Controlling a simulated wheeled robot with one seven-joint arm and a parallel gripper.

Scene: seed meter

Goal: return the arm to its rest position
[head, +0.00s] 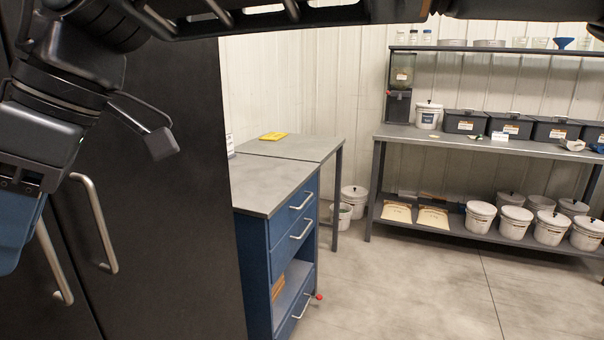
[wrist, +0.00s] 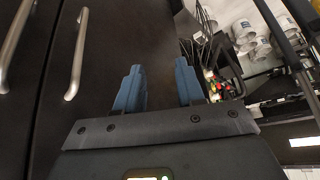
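My gripper (wrist: 160,84) shows in the wrist view with its two blue fingers apart and nothing between them. In the head view my arm crosses the top of the picture and comes down at the left edge, in front of a tall black cabinet (head: 185,210). My blue end part hangs at the lower left, cut off by the frame edge. The cabinet's long metal handles (head: 97,222) are close to it in the picture; I cannot tell whether anything touches. The cabinet front also fills the left of the wrist view (wrist: 105,45).
A blue drawer unit (head: 292,228) with a grey top stands right of the cabinet. A yellow item (head: 273,136) lies on the table behind. A shelved bench (head: 440,142) at the back right holds black bins (head: 465,122) and white buckets (head: 480,217). The floor (head: 420,300) in front is clear.

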